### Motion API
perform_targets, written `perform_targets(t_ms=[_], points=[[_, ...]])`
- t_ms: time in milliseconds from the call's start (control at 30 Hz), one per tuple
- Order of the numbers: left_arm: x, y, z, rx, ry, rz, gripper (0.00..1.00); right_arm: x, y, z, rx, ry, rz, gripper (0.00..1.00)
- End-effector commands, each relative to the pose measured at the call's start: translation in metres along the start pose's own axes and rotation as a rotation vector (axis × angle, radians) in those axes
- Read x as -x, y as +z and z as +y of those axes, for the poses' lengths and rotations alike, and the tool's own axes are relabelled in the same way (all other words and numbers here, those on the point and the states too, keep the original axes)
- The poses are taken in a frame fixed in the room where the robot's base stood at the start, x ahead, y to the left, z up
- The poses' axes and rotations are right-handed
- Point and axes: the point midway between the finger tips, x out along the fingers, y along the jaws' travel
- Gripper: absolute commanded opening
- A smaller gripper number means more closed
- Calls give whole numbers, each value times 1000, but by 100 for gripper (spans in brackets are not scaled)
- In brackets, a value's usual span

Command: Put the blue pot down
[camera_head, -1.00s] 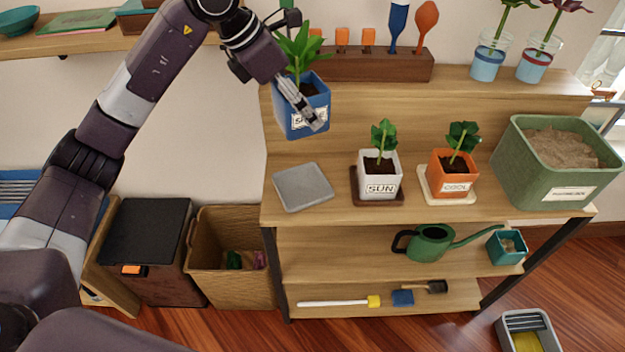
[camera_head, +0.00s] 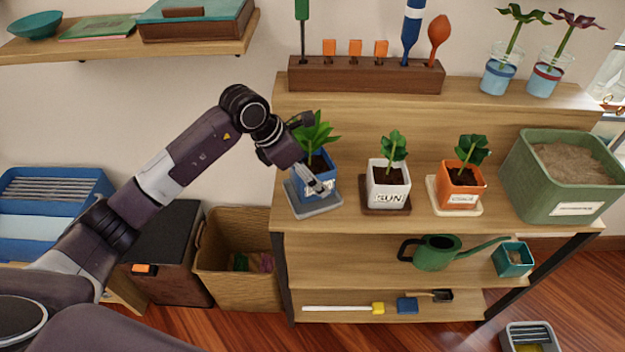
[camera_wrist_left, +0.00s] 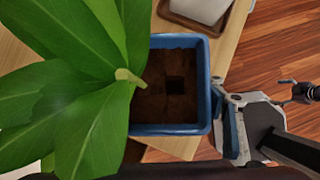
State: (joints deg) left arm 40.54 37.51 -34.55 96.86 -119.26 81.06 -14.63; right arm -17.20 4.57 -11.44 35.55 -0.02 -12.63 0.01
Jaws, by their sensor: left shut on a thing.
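The blue pot (camera_head: 315,190) holds a leafy green plant and dark soil, and has a white label on its front. In the head view it is upright over the grey square tray (camera_head: 313,210), at the left end of the shelf's middle board. I cannot tell whether its base touches the tray. My left gripper (camera_head: 318,184) is shut on the pot's rim. In the left wrist view the blue pot (camera_wrist_left: 209,90) shows from above, with a gripper finger (camera_wrist_left: 232,128) against its wall.
An orange pot (camera_head: 461,187) and a green bin (camera_head: 560,185) stand farther right. A wooden tool rack (camera_head: 365,77) is on the board above and behind.

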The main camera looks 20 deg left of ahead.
Motion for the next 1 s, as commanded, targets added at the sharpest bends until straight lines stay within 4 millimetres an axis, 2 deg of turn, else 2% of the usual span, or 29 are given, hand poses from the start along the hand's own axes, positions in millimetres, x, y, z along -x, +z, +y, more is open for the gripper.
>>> perform_targets(t_ms=[167, 500, 533, 667, 1000], points=[[-20, -11, 0, 1, -1, -2, 23, 4, 0, 0, 0, 0, 0, 82], [-24, -13, 0, -1, 1, -3, 23, 0, 0, 0, 0, 0, 0, 82], [-24, -14, 0, 0, -1, 1, 68, 1, 0, 0, 0, 0, 0, 82], [-24, -14, 0, 0, -1, 1, 83, 2, 0, 0, 0, 0, 1, 82], [-22, -12, 0, 1, -1, 1, 83, 4, 0, 0, 0, -1, 1, 82]])
